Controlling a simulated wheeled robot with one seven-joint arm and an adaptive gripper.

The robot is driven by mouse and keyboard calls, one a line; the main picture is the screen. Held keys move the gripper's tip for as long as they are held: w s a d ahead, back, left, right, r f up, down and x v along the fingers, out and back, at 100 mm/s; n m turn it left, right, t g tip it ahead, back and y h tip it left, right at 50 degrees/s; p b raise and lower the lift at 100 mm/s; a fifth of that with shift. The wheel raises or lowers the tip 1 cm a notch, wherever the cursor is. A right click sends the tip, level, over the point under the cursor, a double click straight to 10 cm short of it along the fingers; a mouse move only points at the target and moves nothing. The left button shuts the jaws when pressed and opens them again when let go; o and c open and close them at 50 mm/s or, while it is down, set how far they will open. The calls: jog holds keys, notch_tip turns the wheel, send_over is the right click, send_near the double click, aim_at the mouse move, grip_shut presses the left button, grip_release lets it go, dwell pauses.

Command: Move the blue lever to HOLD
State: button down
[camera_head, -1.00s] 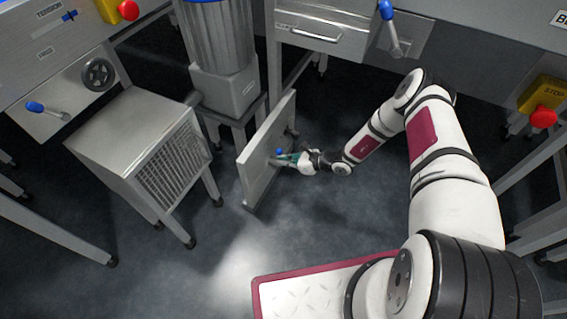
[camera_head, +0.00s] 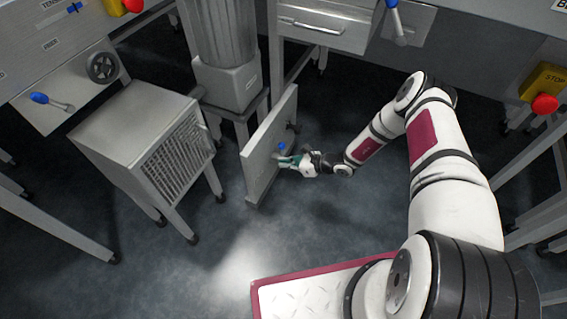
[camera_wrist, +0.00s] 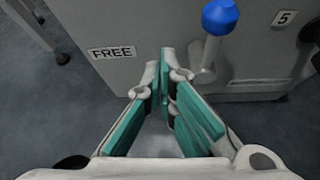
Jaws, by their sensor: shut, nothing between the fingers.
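The blue lever, with a round blue knob (camera_wrist: 220,17) on a pale metal stem (camera_wrist: 206,65), stands out from a grey upright panel (camera_wrist: 150,20). In the head view its knob (camera_head: 282,147) shows just above my gripper (camera_head: 286,161), in front of the panel (camera_head: 262,150). My gripper (camera_wrist: 167,58) has teal-padded fingers whose tips meet with nothing held. The tips are close to the panel, left of the lever stem in the wrist view. Whether they touch the stem I cannot tell. A FREE label (camera_wrist: 112,52) is left of the fingertips. No HOLD label is readable.
A grey vented cabinet (camera_head: 130,120) on legs stands left of the panel, and a column-like machine (camera_head: 228,85) stands behind it. Other blue-knobbed levers are at left (camera_head: 40,98) and top (camera_head: 392,4). A red stop button (camera_head: 544,104) is at right. Floor before the panel is open.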

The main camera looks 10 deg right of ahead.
jog(key=s+d+r+p, duration=0.2)
jog(key=d, duration=0.7)
jog(key=shift+s+p, duration=0.3)
jog(key=shift+p, duration=0.05)
jog(key=shift+d+r, duration=0.1)
jog(key=shift+s, duration=0.1)
